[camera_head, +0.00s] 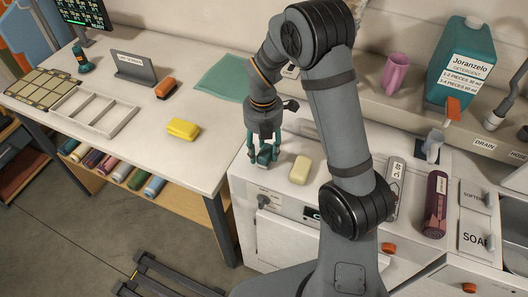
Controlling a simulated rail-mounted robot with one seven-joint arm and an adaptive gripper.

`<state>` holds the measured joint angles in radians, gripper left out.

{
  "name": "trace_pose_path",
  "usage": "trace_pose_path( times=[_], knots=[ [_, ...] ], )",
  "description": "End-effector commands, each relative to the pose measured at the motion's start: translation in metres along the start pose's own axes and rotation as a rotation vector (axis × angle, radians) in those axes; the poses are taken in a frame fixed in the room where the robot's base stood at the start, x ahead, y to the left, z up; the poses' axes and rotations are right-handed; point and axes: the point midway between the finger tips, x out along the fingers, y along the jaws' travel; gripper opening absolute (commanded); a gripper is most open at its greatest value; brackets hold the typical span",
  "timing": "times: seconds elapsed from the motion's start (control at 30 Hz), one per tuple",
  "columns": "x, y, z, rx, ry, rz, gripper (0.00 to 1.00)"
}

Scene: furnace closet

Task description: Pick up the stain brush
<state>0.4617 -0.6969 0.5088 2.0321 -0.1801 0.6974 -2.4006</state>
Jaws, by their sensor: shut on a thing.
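My gripper (264,156) points down at the front left of the white washer top (300,187). Its teal fingers are shut on a small dark teal thing, which I take to be the stain brush (265,153). The fingers hide much of it, and its bristles cannot be made out. It is at or just above the washer top; I cannot tell whether it touches. A pale yellow soap bar (300,170) lies just right of my gripper, apart from it.
The white table (140,130) at left carries a yellow block (183,129), an orange-brown block (166,88), a white frame (92,110) and a sign (134,68). A detergent jug (461,62) and pink cup (395,72) stand on the back ledge.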

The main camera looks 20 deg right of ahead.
Motion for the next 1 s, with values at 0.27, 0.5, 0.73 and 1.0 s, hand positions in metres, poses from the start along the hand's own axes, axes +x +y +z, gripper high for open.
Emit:
trace_pose_path(
  times=[0.27, 0.5, 0.73, 1.0],
  knots=[
    [-0.039, 0.002, 0.001, 0.001, -0.005, 0.007, 0.14],
    [-0.07, -0.048, 0.032, 0.007, -0.004, 0.004, 0.14],
    [-0.095, -0.084, 0.053, 0.003, -0.002, 0.002, 0.14],
    [-0.106, -0.099, 0.062, 0.001, -0.001, 0.001, 0.14]
  ],
)
